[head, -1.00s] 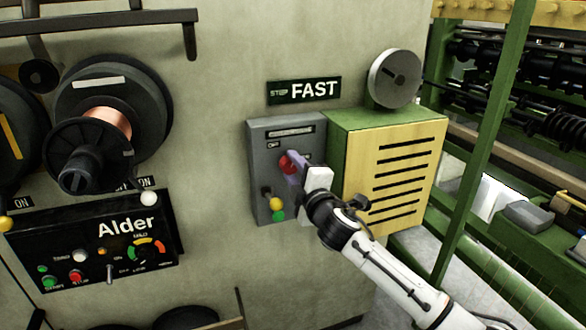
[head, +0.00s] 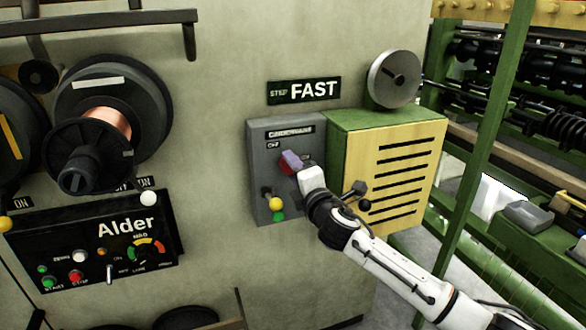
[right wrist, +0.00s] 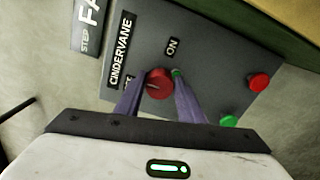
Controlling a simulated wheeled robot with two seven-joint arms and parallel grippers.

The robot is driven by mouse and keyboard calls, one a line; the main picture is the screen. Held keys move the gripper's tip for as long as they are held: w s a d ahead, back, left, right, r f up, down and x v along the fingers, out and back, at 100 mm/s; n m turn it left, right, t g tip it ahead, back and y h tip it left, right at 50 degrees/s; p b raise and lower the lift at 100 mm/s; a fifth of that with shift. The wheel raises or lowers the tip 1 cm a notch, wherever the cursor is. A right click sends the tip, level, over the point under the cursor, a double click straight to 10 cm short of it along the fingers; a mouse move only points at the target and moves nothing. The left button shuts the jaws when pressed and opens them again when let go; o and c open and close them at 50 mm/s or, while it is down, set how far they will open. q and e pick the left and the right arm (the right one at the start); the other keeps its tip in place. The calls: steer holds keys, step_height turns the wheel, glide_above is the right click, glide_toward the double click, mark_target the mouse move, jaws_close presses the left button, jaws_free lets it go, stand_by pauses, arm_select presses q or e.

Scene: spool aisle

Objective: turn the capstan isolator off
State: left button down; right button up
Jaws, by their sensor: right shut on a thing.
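A grey panel (head: 259,160) marked CINDERVANE is fixed to the wall beside the green and yellow box. It carries a red rotary knob (head: 285,170), with OFF and ON labels near it. In the right wrist view, the knob (right wrist: 159,84) sits between the purple fingers of my right gripper (right wrist: 160,92). The ON label (right wrist: 172,46) is readable there; the OFF label is mostly hidden. In the head view my right gripper (head: 291,161) reaches the panel from the lower right, shut on the knob and partly covering it. My left gripper is not in view.
The vented box (head: 392,175) stands close at the right. The black Alder panel (head: 95,245) and wire spools (head: 112,115) are at the left, with bare wall between.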

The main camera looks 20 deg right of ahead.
steer(key=o, duration=1)
steer(key=shift+o, duration=0.2)
steer(key=shift+s, duration=0.1)
steer(key=s, duration=1)
steer(key=shift+d+b, duration=0.2)
steer(key=shift+b, duration=0.25)
